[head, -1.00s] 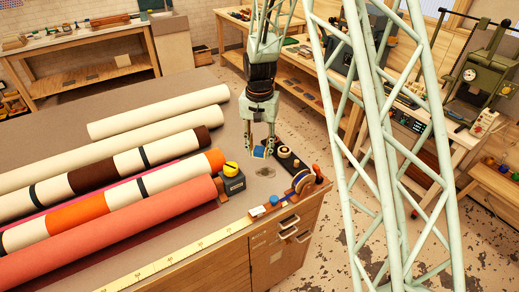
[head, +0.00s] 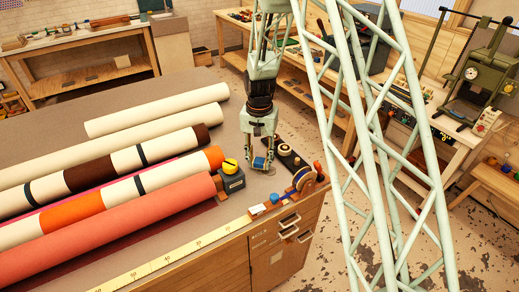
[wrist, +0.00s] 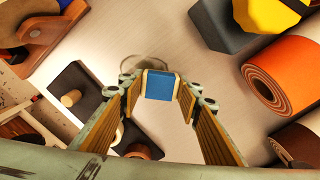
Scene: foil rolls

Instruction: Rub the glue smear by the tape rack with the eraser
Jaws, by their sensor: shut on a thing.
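The eraser (wrist: 160,86), a small blue block with pale edges, is held between the two fingers of my gripper (wrist: 160,92). In the head view my gripper (head: 262,165) points straight down, low over the bench, with the blue eraser (head: 260,163) between its fingertips. The glue smear (wrist: 130,64) shows as a dull ring-like patch just beyond the eraser, which seems to hide part of it. I cannot tell whether the eraser touches the surface. The tape rack (head: 306,180), wooden with coloured rolls, stands right of the gripper at the bench corner; part of it shows in the wrist view (wrist: 38,25).
A dark box with a yellow top (head: 231,178) stands left of the gripper. Long rolls (head: 120,225) fill the bench's left side. A black board with a peg (wrist: 75,97) lies close to the gripper. A yellow measuring strip (head: 180,252) runs along the front edge.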

